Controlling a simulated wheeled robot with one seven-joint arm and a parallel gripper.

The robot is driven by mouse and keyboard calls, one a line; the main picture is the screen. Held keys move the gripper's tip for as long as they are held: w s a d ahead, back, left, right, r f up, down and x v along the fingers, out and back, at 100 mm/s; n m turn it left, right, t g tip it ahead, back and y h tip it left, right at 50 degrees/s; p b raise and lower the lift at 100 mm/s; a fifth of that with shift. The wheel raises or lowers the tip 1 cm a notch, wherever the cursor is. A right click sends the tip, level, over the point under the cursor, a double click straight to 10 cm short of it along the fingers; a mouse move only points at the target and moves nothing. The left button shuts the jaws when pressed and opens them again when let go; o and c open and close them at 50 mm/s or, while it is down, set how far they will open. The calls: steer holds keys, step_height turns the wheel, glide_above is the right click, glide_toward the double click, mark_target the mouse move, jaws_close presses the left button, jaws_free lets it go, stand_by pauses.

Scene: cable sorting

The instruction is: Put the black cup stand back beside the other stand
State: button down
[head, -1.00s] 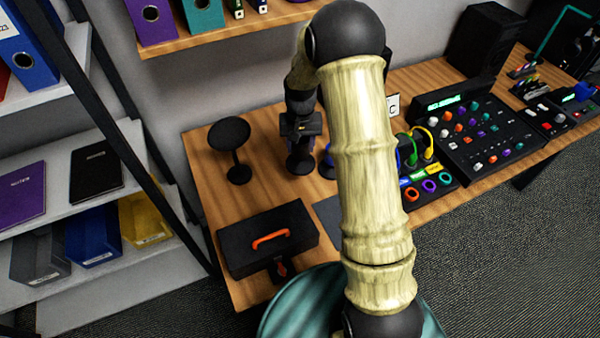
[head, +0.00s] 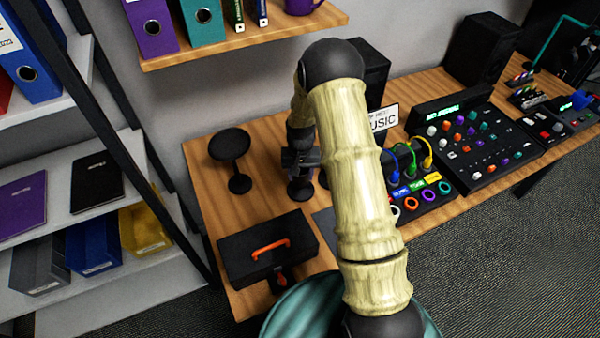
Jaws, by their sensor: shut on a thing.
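The other stand (head: 230,146), black with a round flat top on a stem and a round foot, stands upright on the left part of the wooden table. My gripper (head: 300,165) is to the right of it, pointing down. It is shut on the black cup stand (head: 300,191), whose round foot shows below the jaws. The top of this stand is mostly hidden by my gripper. The two stands are apart, with bare wood between them. I cannot tell whether the held foot touches the table.
A black case (head: 268,250) with an orange handle lies in front of the stands. A cable panel (head: 415,190) with coloured rings and a mixer (head: 475,135) are to the right, partly behind my arm. A shelf rack (head: 100,205) stands left. Bare table (head: 200,190) surrounds the other stand.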

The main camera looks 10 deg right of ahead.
steer(key=shift+f, duration=0.1)
steer(key=c, duration=0.7)
jaws_free()
steer(key=shift+s+r, duration=0.1)
steer(key=shift+r, duration=0.15)
step_height(320, 180, up, 12)
steer(key=b, duration=0.1)
